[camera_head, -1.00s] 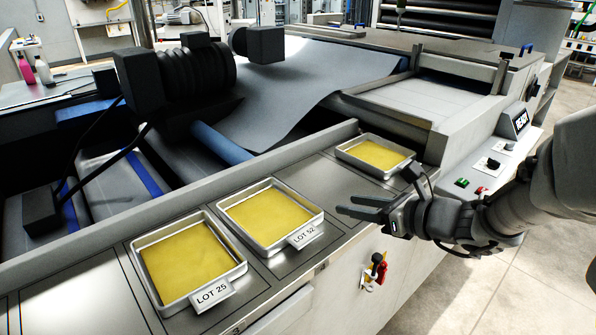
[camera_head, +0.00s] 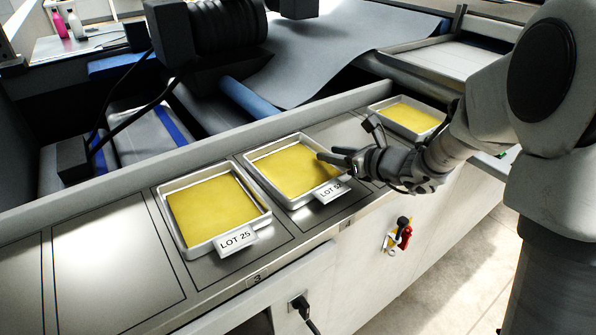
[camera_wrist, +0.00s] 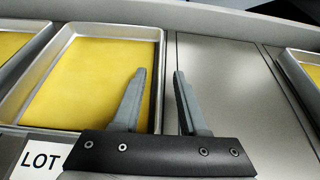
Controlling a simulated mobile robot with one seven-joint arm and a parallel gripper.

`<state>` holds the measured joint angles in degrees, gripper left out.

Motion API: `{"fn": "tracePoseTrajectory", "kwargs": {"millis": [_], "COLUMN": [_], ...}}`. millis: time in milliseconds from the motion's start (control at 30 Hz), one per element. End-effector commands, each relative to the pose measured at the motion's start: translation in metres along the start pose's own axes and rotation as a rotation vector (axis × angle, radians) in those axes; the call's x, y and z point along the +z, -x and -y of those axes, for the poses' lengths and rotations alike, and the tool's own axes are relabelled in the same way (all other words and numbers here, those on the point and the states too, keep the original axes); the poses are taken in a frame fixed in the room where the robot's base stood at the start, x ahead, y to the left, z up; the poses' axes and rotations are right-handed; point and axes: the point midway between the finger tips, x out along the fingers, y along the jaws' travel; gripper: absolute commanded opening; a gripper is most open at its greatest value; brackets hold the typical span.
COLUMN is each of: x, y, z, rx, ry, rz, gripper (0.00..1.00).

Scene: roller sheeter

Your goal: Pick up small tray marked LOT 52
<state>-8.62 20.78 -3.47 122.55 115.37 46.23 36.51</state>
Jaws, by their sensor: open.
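The small tray marked LOT 52 (camera_head: 285,181) is a shallow metal tray with a yellow bottom and a white label on its front edge, in the middle of the steel ledge. It also shows at the left of the wrist view (camera_wrist: 163,48), its label partly cut off to read "LOT". My gripper (camera_head: 322,163) is open at the tray's right side. In the wrist view, my gripper (camera_wrist: 158,75) has its left finger over the tray's yellow bottom and its right finger beyond the right rim, over the bare ledge. Whether either finger touches the tray cannot be told.
The tray marked LOT 25 (camera_head: 177,238) sits left of it. Another yellow-bottomed tray (camera_head: 424,137) sits to the right, behind my arm. A raised rail (camera_head: 130,186) runs behind the trays. Bare steel ledge (camera_head: 115,262) lies at the left.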

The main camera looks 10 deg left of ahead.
Motion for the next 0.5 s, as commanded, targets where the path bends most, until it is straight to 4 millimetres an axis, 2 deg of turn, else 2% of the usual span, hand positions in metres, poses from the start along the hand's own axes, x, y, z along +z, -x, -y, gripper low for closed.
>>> {"fn": "tracePoseTrajectory", "kwargs": {"millis": [100,333,367,500], "x": [0.0000,0.0008,0.0008,0.0007], "y": [-0.0107,-0.0118,-0.0118,-0.0116], "z": [-0.0004,-0.0001,-0.0001,-0.0001], "rx": [0.001,0.000,0.000,0.000], "ry": [0.000,0.000,0.000,0.000], "rz": [0.001,0.001,0.001,0.001], "gripper": [0.42,0.42,0.41,0.15]}}
